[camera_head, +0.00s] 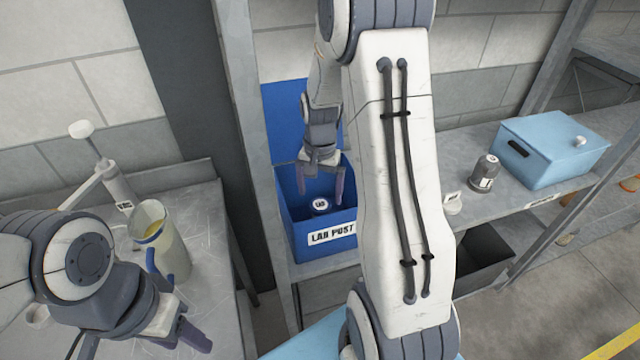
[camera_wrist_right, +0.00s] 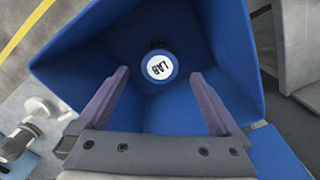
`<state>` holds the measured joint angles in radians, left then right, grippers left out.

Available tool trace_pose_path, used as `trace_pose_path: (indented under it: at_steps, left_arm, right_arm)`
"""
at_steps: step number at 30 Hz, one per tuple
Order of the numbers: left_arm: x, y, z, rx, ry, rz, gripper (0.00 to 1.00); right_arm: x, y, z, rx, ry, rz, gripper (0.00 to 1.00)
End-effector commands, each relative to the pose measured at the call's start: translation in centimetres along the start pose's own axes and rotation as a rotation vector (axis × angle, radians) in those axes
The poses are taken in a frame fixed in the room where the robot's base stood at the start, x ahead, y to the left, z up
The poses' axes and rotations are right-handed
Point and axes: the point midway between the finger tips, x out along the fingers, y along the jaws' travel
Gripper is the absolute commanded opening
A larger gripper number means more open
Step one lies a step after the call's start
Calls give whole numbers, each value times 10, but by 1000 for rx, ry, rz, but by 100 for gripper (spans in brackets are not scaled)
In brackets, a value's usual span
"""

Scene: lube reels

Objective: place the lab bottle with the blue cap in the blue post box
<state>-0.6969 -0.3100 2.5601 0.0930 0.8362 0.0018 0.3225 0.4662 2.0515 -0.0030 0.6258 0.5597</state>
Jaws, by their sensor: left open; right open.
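The blue post box (camera_head: 293,238), labelled "LAB POST", stands on the metal shelf with its lid up at the back. The lab bottle with the blue cap (camera_head: 320,205) is inside the box; its round cap with a white "LAB" label also shows in the right wrist view (camera_wrist_right: 160,68). My right gripper (camera_head: 320,188) is above the box opening, open, its purple fingers apart and not touching the bottle. My left gripper (camera_head: 178,335) is low at the left over the metal bench, open and holding nothing visible.
A beige jug (camera_head: 172,255) with a blue handle stands on the left bench (camera_head: 212,215) near my left arm. My right arm hides the middle.

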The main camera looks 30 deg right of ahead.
Motion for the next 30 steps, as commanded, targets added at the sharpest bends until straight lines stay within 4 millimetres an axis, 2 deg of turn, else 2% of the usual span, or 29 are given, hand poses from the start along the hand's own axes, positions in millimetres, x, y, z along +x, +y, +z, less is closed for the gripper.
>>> trace_pose_path:
  at_steps: [3,9,26,28,30]
  left_arm:
    - [5,0,0,0,0,0,50]
    - [7,0,0,1,0,0,50]
    - [8,0,0,4,0,0,50]
    - [11,-1,0,29,0,0,50]
    - [18,-1,1,88,0,0,50]
  right_arm:
    - [-19,-1,-1,0,4,-3,100]
    - [-34,0,0,0,1,-1,100]
    - [-36,0,2,-3,-1,0,100]
    - [-38,-3,9,-23,-2,1,100]
    - [-42,-8,26,-64,-5,1,100]
